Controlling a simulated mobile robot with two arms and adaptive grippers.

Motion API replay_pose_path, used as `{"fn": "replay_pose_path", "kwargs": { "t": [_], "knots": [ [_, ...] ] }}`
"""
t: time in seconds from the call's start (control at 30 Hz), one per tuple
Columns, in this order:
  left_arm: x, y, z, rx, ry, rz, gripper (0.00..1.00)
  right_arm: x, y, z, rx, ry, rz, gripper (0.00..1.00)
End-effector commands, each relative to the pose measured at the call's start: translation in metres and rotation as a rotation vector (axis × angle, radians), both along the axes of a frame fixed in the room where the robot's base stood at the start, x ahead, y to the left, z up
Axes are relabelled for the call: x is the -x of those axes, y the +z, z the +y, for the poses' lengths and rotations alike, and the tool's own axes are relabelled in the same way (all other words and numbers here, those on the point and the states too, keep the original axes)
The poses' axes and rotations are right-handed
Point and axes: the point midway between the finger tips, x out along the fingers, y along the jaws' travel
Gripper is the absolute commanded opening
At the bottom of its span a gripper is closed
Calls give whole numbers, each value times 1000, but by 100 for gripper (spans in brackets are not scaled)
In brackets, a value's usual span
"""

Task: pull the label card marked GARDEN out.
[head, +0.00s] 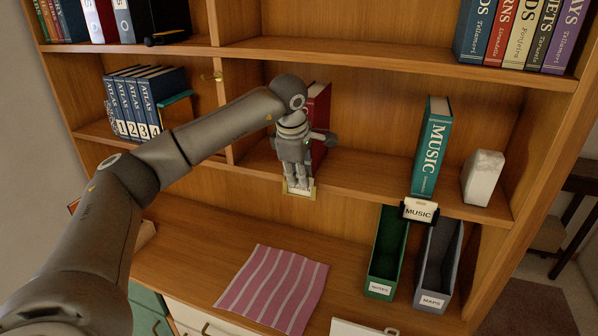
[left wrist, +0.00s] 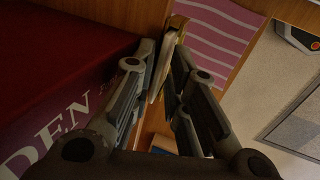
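The red book (head: 319,112) stands upright on the middle shelf behind my left gripper; in the left wrist view its cover (left wrist: 60,125) shows the letters "DEN". Below it, a pale label card (head: 299,187) sits in a brass holder at the shelf's front edge; its text is hidden. My left gripper (head: 298,183) points down at this card. In the left wrist view the card (left wrist: 163,68) lies between the fingertips of the left gripper (left wrist: 166,62), with a gap still showing between the fingers. My right gripper is not in view.
A MUSIC card (head: 419,210) is on the same shelf edge, under the teal MUSIC book (head: 432,148). A white stone block (head: 483,177) stands at the right. Below are green (head: 387,250) and grey (head: 438,262) open boxes and a pink striped cloth (head: 272,288).

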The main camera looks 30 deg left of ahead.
Motion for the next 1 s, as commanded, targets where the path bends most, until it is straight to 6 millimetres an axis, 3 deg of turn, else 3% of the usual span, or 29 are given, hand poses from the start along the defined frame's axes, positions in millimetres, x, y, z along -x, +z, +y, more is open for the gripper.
{"fn": "replay_pose_path", "kwargs": {
  "t": [0.1,0.23,0.27,1.0],
  "knots": [
    [0,0,0,0,0,0,0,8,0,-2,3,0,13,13],
    [0,1,0,0,0,-1,4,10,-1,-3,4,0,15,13],
    [0,1,0,1,0,-1,0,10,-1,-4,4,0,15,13],
    [-1,15,0,1,2,-7,0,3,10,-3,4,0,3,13]
  ]
}}
